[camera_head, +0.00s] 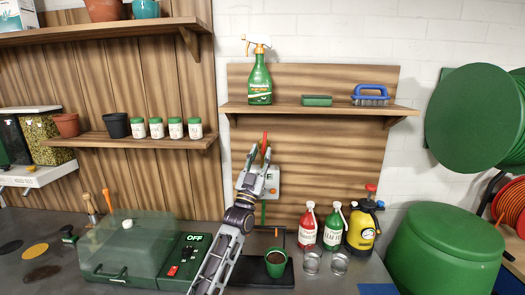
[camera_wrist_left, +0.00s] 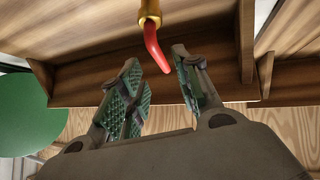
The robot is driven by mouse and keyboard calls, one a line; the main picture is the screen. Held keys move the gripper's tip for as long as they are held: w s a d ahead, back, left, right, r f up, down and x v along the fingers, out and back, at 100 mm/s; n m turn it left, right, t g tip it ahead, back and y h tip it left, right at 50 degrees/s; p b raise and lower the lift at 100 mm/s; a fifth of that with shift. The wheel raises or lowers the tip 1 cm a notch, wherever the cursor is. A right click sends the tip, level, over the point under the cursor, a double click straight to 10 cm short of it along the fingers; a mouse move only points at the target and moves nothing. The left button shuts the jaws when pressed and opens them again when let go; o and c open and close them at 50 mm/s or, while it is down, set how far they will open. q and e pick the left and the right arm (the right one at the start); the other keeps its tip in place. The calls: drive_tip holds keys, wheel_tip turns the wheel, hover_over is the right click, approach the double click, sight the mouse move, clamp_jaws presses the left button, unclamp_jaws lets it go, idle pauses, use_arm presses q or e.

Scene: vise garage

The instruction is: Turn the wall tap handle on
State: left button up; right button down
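The red tap handle (camera_head: 265,142) shows just above my left gripper in front of the wooden back panel. In the left wrist view the red handle (camera_wrist_left: 155,48) is a curved lever on a brass tap fitting (camera_wrist_left: 149,12). My left gripper (camera_head: 260,157) is raised to it from below. In the wrist view the left gripper (camera_wrist_left: 158,66) is open, and the lever's tip appears between its two fingertips. I cannot tell whether either finger touches it. The gripper hides most of the tap body in the head view. My right gripper is not in view.
A shelf (camera_head: 315,107) above the gripper holds a green spray bottle (camera_head: 259,80) and a blue brush (camera_head: 370,95). A green machine (camera_head: 128,250) is at left.

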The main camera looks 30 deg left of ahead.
use_arm(q)
drive_tip(key=a+v, duration=0.1)
drive_tip(key=v, duration=0.5)
drive_tip(key=shift+d, duration=0.5)
drive_tip(key=shift+f, duration=0.1)
